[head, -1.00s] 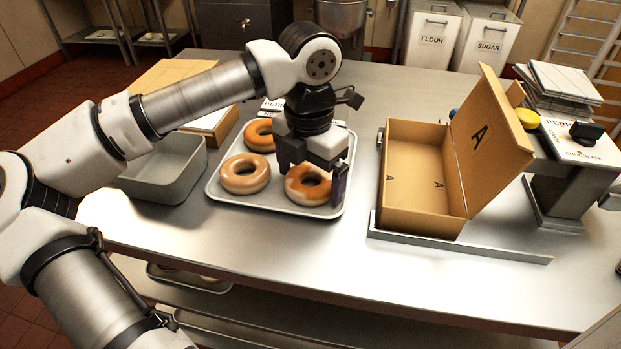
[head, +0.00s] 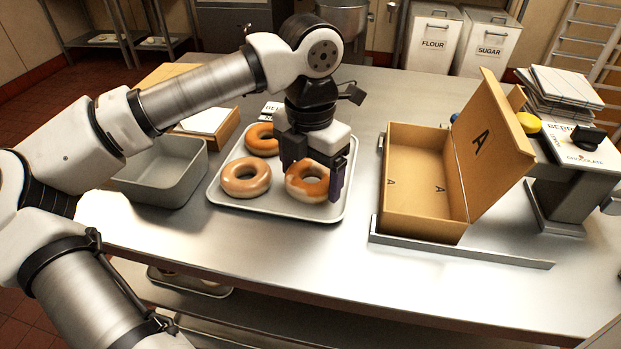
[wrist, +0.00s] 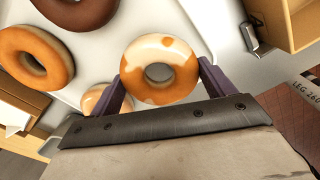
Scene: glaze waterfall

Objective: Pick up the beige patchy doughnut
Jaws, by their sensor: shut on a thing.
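The beige patchy doughnut (head: 296,189) has pale glaze with orange-brown patches. It is at the right front of the grey tray (head: 232,205). My gripper (head: 311,178) is shut on it, with one finger on each side of the ring. In the wrist view the doughnut (wrist: 134,64) sits between the two dark fingers of my gripper (wrist: 160,72). It looks slightly raised from the tray, but the gap is hard to judge.
A pale glazed doughnut (head: 246,190) and an orange-brown one (head: 259,148) lie on the tray. A dark brown doughnut (wrist: 78,12) shows in the wrist view. A grey bin (head: 163,192) stands left; an open cardboard box (head: 420,222) stands right, with bare counter between tray and box.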

